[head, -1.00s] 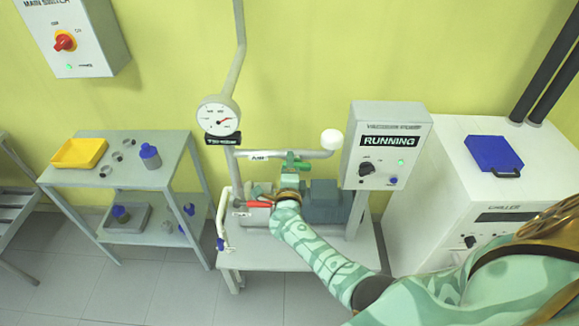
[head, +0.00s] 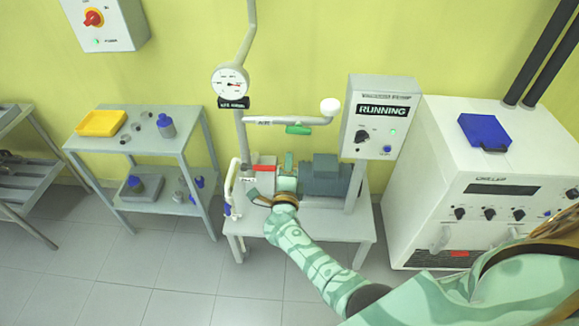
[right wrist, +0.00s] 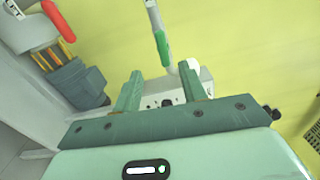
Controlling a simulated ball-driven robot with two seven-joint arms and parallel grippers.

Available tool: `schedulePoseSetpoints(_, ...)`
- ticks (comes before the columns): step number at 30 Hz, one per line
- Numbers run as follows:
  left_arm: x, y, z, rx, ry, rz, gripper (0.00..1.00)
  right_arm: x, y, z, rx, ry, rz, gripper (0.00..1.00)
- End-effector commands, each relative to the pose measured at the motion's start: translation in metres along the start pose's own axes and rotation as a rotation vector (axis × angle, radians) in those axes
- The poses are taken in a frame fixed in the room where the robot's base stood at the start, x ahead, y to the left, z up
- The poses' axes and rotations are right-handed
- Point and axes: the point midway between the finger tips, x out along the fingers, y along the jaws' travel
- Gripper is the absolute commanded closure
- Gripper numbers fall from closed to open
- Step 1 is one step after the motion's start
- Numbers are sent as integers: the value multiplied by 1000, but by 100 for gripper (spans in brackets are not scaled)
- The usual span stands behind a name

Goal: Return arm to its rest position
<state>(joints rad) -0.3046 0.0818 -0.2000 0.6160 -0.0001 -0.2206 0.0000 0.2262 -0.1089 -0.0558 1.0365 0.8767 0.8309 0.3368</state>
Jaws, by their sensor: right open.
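My right arm reaches in from the lower right in the head view. Its gripper (head: 272,188) is in front of the pump table, below the pipe with the green valve handle (head: 298,129). In the right wrist view the two fingers (right wrist: 160,95) stand apart with nothing between them. The green handle also shows there (right wrist: 163,48), beyond the fingers and apart from them. A red handle (head: 264,168) is close to the gripper in the head view. My left gripper is in neither view.
The vacuum pump box (head: 381,122) reads RUNNING. A gauge (head: 231,82) hangs on the pipe at left. The pump (head: 325,177) sits on the table (head: 330,226). A white chiller (head: 470,150) stands at right, a grey shelf (head: 150,140) at left. Floor in front is clear.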

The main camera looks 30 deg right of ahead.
Motion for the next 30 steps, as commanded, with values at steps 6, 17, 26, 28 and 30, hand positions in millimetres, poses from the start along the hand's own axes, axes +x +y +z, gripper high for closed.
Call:
schedulePoseSetpoints(6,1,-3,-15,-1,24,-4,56,0,0,0,0,0,0,58)
schedulePoseSetpoints(17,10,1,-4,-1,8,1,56,-41,86,52,-678,-456,67,58)
schedulePoseSetpoints(26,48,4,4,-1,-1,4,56,-193,304,-32,-1452,-1059,286,58)
schedulePoseSetpoints(28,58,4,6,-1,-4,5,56,-232,343,-66,-1577,-1187,340,58)
schedulePoseSetpoints(30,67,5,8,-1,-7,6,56,-273,377,-105,-1689,-1316,396,58)
